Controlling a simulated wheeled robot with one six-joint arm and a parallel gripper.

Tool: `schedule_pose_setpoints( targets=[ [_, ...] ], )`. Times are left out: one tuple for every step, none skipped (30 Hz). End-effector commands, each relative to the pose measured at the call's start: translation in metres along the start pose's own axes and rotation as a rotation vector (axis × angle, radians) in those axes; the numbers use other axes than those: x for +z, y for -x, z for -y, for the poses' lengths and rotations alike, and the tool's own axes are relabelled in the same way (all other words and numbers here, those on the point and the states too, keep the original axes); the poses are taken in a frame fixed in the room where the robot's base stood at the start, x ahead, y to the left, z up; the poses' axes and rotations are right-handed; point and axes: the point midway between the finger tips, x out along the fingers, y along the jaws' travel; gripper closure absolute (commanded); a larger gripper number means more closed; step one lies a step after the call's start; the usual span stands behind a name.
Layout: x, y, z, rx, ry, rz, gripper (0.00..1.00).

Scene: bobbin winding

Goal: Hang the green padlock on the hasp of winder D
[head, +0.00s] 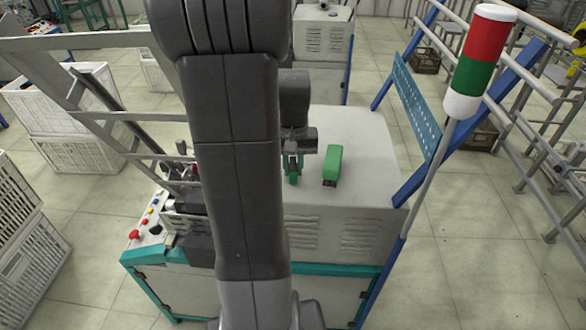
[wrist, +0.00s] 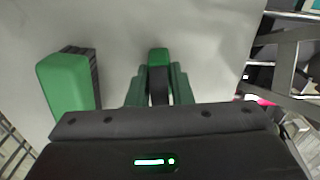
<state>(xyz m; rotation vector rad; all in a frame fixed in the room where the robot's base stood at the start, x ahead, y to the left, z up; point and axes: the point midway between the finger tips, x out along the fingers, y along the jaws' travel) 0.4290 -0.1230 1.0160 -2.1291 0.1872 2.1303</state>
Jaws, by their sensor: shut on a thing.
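My gripper (head: 292,172) hangs over the top of the winder (head: 358,128), its green fingers pointing down. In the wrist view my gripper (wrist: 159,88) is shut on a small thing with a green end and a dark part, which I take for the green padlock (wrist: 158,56). The fingers cover most of it, and I cannot make out its shackle. I cannot tell whether it touches the winder's top. The hasp and any letter on the winder cannot be made out. My arm hides part of the winder.
A green, dark-edged block like a stapler (head: 333,163) lies on the winder's top just right of my gripper; it also shows in the wrist view (wrist: 68,82). A control panel (head: 150,228) is at front left. A signal lamp (head: 482,62) stands at right. White crates (head: 70,115) are at left.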

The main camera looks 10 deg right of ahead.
Motion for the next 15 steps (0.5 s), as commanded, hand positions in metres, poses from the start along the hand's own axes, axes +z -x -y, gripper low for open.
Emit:
schedule_pose_setpoints(
  targets=[
    [-0.001,0.004,0.000,0.000,0.000,-0.003,1.00],
    [-0.001,0.006,0.000,0.000,0.000,-0.004,1.00],
    [-0.001,0.011,0.000,0.000,0.000,-0.004,1.00],
    [-0.001,0.016,0.000,0.000,0.000,-0.006,1.00],
    [-0.001,0.022,0.000,0.000,0.000,-0.006,1.00],
    [-0.001,0.030,0.000,0.000,0.000,-0.008,1.00],
    [-0.001,0.036,0.000,0.000,0.000,-0.007,1.00],
    [-0.001,0.043,0.000,0.000,0.000,-0.008,1.00],
    [-0.001,0.051,0.000,0.000,0.000,-0.008,1.00],
    [-0.001,0.057,0.000,0.000,0.000,-0.006,1.00],
    [-0.001,0.064,0.000,0.000,0.000,-0.007,1.00],
    [-0.001,0.071,0.000,0.000,0.000,-0.006,1.00],
    [-0.001,0.075,0.000,0.000,0.000,-0.005,1.00],
    [-0.001,0.080,0.000,0.000,0.000,-0.006,1.00],
    [-0.001,0.086,0.000,0.000,0.001,-0.004,1.00]
  ],
)
